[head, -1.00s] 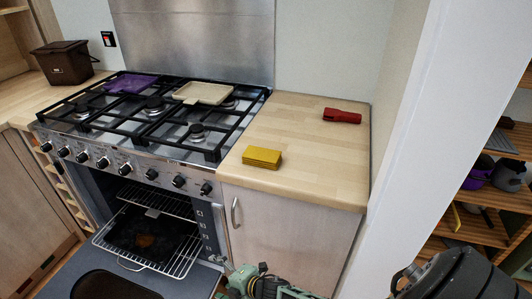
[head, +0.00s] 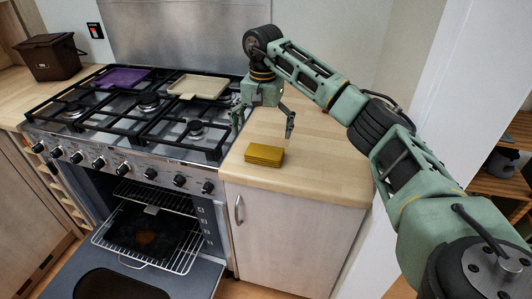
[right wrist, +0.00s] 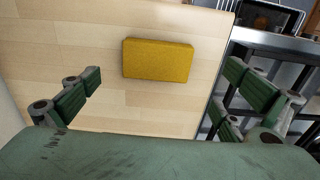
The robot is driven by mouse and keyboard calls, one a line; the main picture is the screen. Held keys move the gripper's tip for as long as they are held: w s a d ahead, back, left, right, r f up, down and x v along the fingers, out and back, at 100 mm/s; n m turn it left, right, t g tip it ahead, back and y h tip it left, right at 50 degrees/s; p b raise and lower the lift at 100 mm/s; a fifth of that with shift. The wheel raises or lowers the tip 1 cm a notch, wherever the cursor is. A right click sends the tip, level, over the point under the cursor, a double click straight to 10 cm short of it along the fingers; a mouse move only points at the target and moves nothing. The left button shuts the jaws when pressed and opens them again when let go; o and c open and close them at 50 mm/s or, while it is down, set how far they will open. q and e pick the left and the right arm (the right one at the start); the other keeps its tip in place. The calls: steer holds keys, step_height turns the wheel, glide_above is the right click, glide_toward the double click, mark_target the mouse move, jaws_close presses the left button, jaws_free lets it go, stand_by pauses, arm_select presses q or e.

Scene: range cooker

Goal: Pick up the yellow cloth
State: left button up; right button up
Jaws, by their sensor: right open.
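The yellow cloth (head: 264,155) is a small folded block lying flat on the wooden worktop to the right of the cooker, near the front edge. My right gripper (head: 263,128) hangs above the worktop, just behind the cloth in the head view, with its fingers spread and nothing between them. In the right wrist view the cloth (right wrist: 158,59) lies beyond the gripper, between the lines of the open fingers (right wrist: 160,95) and apart from them. My left gripper is in no view.
The cooker (head: 150,150) stands left of the cloth, with black pan supports, a purple item (head: 122,77) and a beige tray (head: 198,86) on top. Its oven door (head: 160,280) is open, with a wire rack (head: 190,258) pulled out. A white wall (head: 462,90) bounds the right.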

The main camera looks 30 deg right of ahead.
mark_target(264, 152)
steer(key=shift+s+d+f, duration=0.1)
steer(key=shift+d+f, duration=0.1)
step_height(264, 152, down, 7)
steer(key=shift+f+p, duration=0.1)
steer(key=shift+p, duration=0.65)
steer(key=shift+c, duration=0.3)
steer(key=c, duration=1)
